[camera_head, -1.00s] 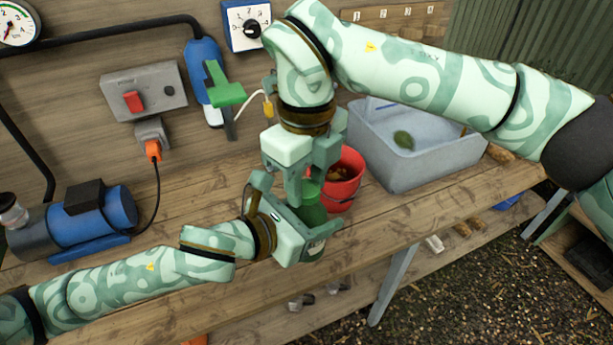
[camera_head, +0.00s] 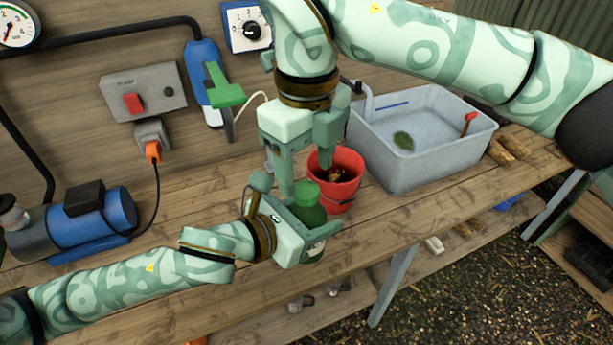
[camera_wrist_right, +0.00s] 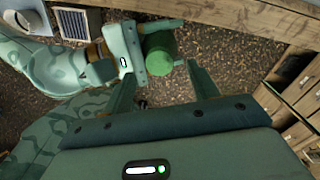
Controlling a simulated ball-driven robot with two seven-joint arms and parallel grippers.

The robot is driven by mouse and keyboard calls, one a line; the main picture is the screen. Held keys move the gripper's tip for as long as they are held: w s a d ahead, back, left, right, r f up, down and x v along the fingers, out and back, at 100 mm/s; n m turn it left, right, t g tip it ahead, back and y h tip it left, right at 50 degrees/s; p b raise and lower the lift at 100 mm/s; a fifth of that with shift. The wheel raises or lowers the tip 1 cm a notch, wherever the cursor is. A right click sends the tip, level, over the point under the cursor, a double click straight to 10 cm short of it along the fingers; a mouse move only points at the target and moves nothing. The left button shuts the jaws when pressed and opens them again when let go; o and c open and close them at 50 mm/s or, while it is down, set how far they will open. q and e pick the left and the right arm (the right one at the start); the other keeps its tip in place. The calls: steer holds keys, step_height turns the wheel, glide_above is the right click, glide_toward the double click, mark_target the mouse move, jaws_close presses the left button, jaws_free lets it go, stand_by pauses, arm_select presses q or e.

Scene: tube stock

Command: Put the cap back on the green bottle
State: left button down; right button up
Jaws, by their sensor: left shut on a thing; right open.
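My right gripper (camera_head: 306,172) points down just above the cap, fingers apart and empty. In the right wrist view the cap (camera_wrist_right: 160,42) and bottle (camera_wrist_right: 160,66) lie beyond and between the open fingers (camera_wrist_right: 164,72).
A red bucket (camera_head: 340,196) with brown contents stands close behind the bottle. A grey basin (camera_head: 412,172) is to its right. A blue motor (camera_head: 100,215) stands at the left of the wooden bench (camera_head: 180,205). The bench front is mostly clear.

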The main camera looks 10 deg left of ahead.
step_height(320, 180, up, 9)
steer(key=shift+f, duration=0.2)
stand_by(0.6)
